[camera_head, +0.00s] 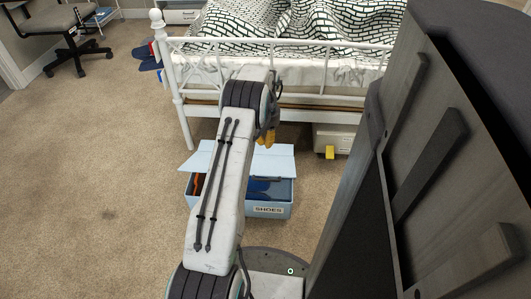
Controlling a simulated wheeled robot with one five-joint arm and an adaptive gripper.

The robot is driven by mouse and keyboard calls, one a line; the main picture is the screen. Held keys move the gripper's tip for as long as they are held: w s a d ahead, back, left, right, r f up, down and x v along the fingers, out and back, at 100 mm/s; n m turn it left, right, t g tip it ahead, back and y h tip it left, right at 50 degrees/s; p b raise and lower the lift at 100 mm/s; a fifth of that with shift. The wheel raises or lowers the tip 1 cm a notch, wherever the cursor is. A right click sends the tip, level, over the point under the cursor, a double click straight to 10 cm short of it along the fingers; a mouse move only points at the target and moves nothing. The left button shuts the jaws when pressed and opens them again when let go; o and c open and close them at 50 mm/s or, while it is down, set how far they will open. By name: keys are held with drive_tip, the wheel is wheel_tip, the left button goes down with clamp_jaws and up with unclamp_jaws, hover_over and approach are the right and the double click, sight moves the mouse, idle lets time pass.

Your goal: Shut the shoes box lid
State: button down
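The light blue shoes box (283,210) stands open on the carpet in front of the bed, with a "SHOES" label (267,210) on its front. Its pale blue lid (273,160) is raised at the back of the box and shows on both sides of my arm. Dark blue items (264,187) and something orange lie inside. My arm crosses over the box and hides its middle. My gripper (268,137) is mostly hidden behind the arm's end, near the lid's upper edge; a dark part and yellow-orange tips show. I cannot tell whether it touches the lid.
A white metal bed frame (186,120) stands just behind the box. A pale storage box (335,137) with a yellow tag (329,152) is under the bed. An office chair (62,35) is far left. Carpet at left is clear.

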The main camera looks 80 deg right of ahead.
drive_tip(key=b, duration=0.4)
hover_over(266, 173)
wheel_tip(266, 173, down, 9)
drive_tip(key=shift+w+d+f, duration=0.1)
drive_tip(key=shift+f, duration=0.1)
drive_tip(key=shift+a+f+b, duration=0.65)
drive_tip(key=shift+a+f, duration=0.65)
